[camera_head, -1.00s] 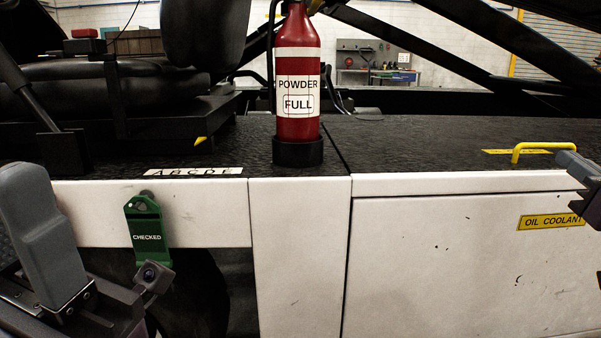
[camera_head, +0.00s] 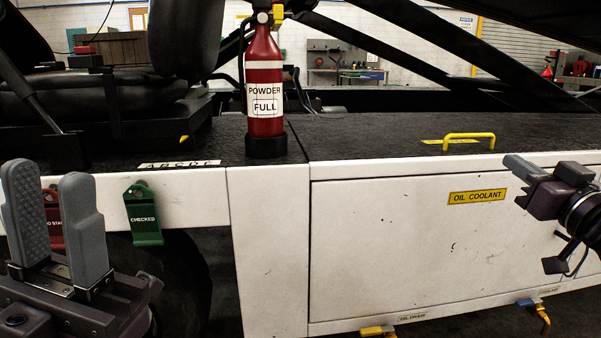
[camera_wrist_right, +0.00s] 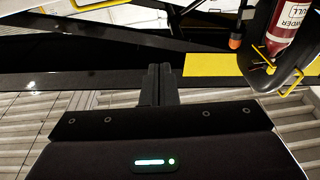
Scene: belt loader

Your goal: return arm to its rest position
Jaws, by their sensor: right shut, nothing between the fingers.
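My right gripper (camera_head: 520,175) is at the right in the head view, in front of the white side panel, to the right of the OIL COOLANT label (camera_head: 478,197). Its fingers are together and empty; they also show closed in the right wrist view (camera_wrist_right: 158,84). My left gripper (camera_head: 55,220) is at the lower left, its two grey fingers apart with nothing held between them. It partly hides a red tag (camera_head: 54,222) on the panel.
A green CHECKED tag (camera_head: 144,215) hangs beside the left gripper. A red powder extinguisher (camera_head: 265,85) stands on the black deck, with a yellow handle (camera_head: 468,138) to its right. Yellow (camera_head: 375,330) and blue (camera_head: 528,303) valve handles are below the panel.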

